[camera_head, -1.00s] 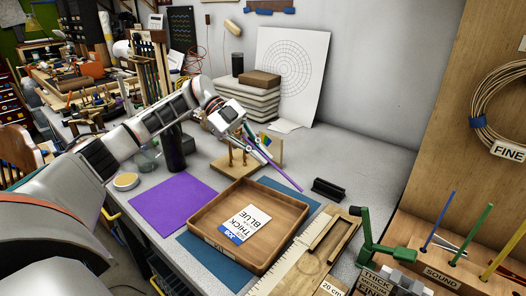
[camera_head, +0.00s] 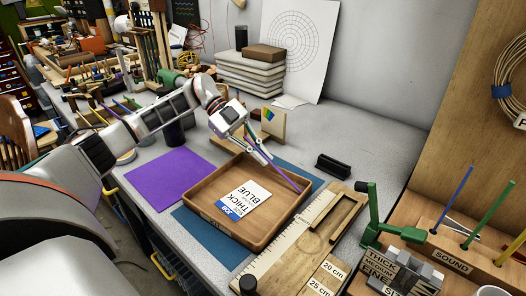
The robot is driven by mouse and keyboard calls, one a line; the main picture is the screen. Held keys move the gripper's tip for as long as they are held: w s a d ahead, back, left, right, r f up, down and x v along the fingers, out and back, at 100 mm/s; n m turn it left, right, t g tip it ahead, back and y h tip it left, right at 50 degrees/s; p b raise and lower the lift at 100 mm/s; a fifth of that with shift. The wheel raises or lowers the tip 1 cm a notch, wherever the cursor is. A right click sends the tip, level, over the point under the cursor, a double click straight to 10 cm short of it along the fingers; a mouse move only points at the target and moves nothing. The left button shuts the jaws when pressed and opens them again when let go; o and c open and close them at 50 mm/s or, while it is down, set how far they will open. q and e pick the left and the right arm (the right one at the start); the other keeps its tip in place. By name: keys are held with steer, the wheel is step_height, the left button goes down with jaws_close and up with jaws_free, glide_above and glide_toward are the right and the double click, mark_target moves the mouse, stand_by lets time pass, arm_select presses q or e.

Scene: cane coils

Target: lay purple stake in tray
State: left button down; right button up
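The purple stake (camera_head: 287,179) is a thin rod held slanting by my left gripper (camera_head: 257,146). Its lower end points down to the right, over the far right part of the tray. I cannot tell whether its tip touches the tray. The fingers appear shut around its upper part. My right gripper is not in view.
A purple mat (camera_head: 168,178) lies left of the tray. A wooden ruler board (camera_head: 305,247) is to its right, with a black block (camera_head: 333,167) behind. A green clamp (camera_head: 378,222) and a rack with upright blue, green and yellow stakes stand at the right.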

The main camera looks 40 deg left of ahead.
arm_select(q)
steer(key=c, duration=2.2)
jaws_free()
steer(key=shift+f, duration=0.1)
steer(key=v, duration=1.2)
steer(key=shift+s, duration=0.1)
